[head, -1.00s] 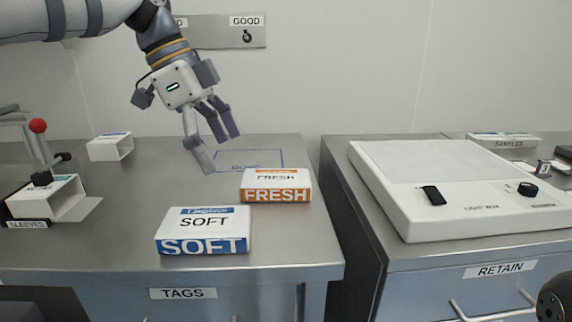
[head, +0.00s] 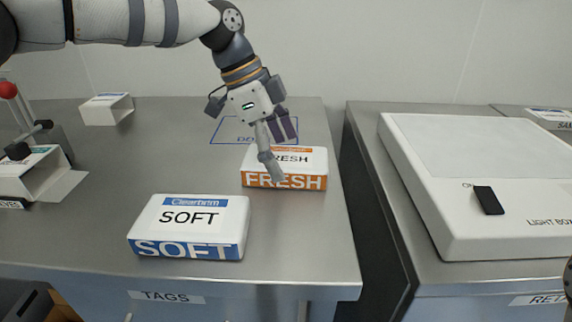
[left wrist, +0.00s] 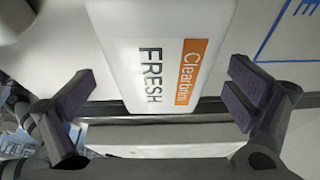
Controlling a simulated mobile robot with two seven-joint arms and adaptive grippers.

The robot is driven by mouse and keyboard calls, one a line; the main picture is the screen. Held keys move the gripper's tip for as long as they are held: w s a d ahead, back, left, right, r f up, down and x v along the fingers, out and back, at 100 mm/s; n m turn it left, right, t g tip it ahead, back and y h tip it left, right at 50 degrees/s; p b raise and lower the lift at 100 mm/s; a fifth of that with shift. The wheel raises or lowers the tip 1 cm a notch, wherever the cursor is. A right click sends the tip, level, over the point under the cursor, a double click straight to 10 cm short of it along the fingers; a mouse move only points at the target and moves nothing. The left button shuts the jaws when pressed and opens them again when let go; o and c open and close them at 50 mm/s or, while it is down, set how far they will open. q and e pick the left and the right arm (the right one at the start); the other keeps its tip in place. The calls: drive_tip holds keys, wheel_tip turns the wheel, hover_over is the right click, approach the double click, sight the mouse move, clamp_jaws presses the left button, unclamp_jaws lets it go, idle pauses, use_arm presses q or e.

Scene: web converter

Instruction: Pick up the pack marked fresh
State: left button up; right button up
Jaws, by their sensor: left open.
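The pack marked FRESH (head: 312,170) is a white box with an orange label and an orange front band. It lies on the steel table behind and right of the SOFT pack. My left gripper (head: 279,160) is open just above it, and one finger hides part of its left side in the head view. In the left wrist view the FRESH pack (left wrist: 150,60) shows between the spread fingers of the left gripper (left wrist: 160,108), with its label facing the camera. I see no sign of the fingers closed on it. My right gripper is not in view.
The SOFT pack (head: 190,226), white and blue, lies near the table's front. A blue outlined area (head: 228,131) is marked behind the FRESH pack. An open white sleeve (head: 107,108) stands back left. A light box (head: 470,190) sits on the right bench across a gap.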

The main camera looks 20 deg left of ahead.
use_arm(q)
drive_tip(key=shift+d+f, duration=0.1)
drive_tip(key=shift+f, duration=0.15)
drive_tip(key=c, duration=1.5)
drive_tip(key=shift+r, duration=0.1)
